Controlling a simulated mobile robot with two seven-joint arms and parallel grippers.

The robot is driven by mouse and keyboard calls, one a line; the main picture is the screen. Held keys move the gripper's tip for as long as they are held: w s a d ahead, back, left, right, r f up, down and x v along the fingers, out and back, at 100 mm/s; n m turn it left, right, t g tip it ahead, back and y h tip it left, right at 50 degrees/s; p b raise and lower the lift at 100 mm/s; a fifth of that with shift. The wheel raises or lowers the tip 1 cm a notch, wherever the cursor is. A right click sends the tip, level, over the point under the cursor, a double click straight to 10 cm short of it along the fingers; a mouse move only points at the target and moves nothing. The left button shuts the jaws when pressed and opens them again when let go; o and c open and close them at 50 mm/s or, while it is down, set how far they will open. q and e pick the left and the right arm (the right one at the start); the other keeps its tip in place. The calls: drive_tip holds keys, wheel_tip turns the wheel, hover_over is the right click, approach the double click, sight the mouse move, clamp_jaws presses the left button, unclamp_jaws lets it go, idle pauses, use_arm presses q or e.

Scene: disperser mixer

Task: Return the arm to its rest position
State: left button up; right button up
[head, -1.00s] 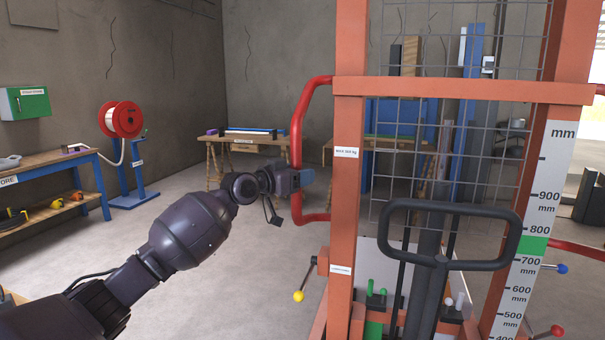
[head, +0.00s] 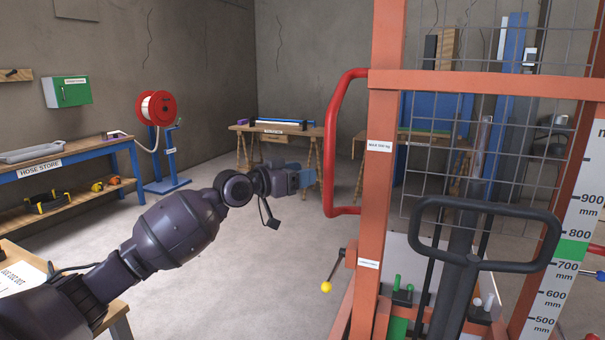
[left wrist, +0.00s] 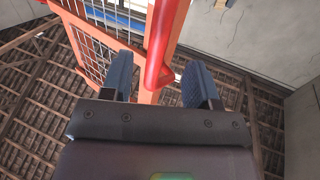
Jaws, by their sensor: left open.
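My left arm reaches in from the lower left in the head view, and its left gripper (head: 305,178) is just left of the red side handle (head: 341,140) of the orange frame (head: 384,150). In the left wrist view the two blue fingers of the left gripper (left wrist: 160,85) stand wide apart with nothing held. The red handle (left wrist: 158,60) and orange frame show beyond and between the fingers there; I cannot tell that they touch. My right gripper is not in view.
A dark push bar (head: 485,235) and mesh are on the orange frame, with a yellow-knobbed lever (head: 326,287) low at its left. A blue bench (head: 65,160) and red hose reel (head: 157,108) stand at left. A wooden table (head: 270,130) is behind. Floor between is clear.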

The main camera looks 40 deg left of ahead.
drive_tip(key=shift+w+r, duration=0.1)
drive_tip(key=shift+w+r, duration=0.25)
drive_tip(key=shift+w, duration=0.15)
use_arm(q)
drive_tip(key=s+d+f+y, duration=0.1)
drive_tip(key=s+d+f, duration=0.25)
drive_tip(key=f, duration=0.55)
drive_tip(key=s+d+f+m+g+y, duration=0.1)
drive_tip(key=s+d+f+y, duration=0.2)
drive_tip(key=f, duration=0.6)
drive_tip(key=s+d+f, duration=0.3)
drive_tip(key=s+f, duration=0.2)
drive_tip(key=f, duration=0.4)
drive_tip(key=s+d+f+n+g+y, duration=0.1)
drive_tip(key=s+d+f+n+g, duration=0.1)
drive_tip(key=s+f, duration=0.6)
drive_tip(key=s+d+f+n+g+y, duration=0.1)
drive_tip(key=s+d+f, duration=0.3)
drive_tip(key=s+f, duration=0.5)
drive_tip(key=s+g, duration=0.1)
drive_tip(key=s, duration=0.6)
drive_tip(key=shift+s+f+n+g, duration=0.3)
drive_tip(key=shift+s+n+g, duration=0.1)
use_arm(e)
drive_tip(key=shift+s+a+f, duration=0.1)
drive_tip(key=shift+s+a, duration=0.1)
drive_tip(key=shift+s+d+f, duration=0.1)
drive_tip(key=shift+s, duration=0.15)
